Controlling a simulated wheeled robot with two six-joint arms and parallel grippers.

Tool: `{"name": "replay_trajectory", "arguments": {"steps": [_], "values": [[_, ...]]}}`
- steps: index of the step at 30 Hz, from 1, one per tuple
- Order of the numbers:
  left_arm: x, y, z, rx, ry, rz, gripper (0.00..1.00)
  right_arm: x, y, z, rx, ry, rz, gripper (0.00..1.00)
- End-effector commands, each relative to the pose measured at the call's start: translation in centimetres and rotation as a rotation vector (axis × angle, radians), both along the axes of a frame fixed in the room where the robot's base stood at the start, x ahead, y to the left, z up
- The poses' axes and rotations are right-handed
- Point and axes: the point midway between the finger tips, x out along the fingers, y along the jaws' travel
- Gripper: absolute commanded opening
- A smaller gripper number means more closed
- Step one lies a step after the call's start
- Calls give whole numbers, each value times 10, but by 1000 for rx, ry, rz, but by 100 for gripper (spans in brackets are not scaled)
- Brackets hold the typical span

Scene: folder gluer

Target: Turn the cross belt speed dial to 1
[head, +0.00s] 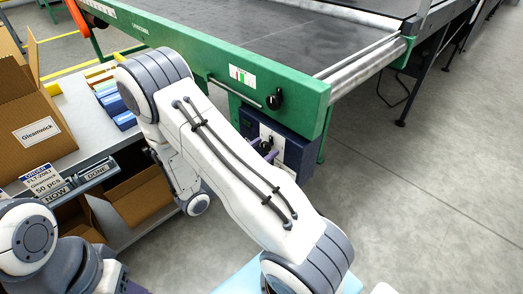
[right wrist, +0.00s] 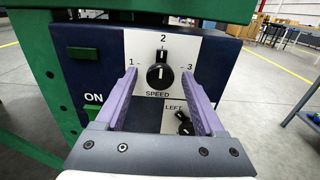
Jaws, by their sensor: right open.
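The cross belt speed dial (right wrist: 160,77) is a black round knob on a white plate marked 1, 2, 3 and SPEED. Its white mark points up, toward the 2. The dial sits on the dark blue control box (right wrist: 92,68), which also shows under the green machine frame in the head view (head: 297,158). My right gripper (right wrist: 158,84) is open, with one purple finger at each side of the dial in the picture; I cannot tell whether they touch it. In the head view my right gripper (head: 265,149) is at the box, partly hidden by my arm. My left gripper is not in view.
A second black knob (right wrist: 184,124) marked LEFT sits below the dial. A green ON button (right wrist: 93,103) is at its left. Another black knob (head: 274,100) is on the green frame (head: 312,103). A bench with cartons (head: 35,115) stands at left. Floor at right is clear.

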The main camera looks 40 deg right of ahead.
Motion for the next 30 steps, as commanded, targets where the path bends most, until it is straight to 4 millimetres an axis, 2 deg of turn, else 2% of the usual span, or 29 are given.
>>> {"name": "replay_trajectory", "arguments": {"steps": [2,6,7,8,14,19,30], "values": [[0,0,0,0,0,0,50,0,0,0,0,0,0,71],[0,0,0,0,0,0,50,0,0,0,0,0,0,17],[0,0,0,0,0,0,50,0,0,0,0,0,0,6],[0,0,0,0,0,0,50,0,1,0,0,0,0,0],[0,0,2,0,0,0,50,0,1,1,-1,10,0,0],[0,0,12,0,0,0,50,0,1,3,-4,57,0,0],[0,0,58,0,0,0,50,-1,1,6,-26,331,1,0]]}}
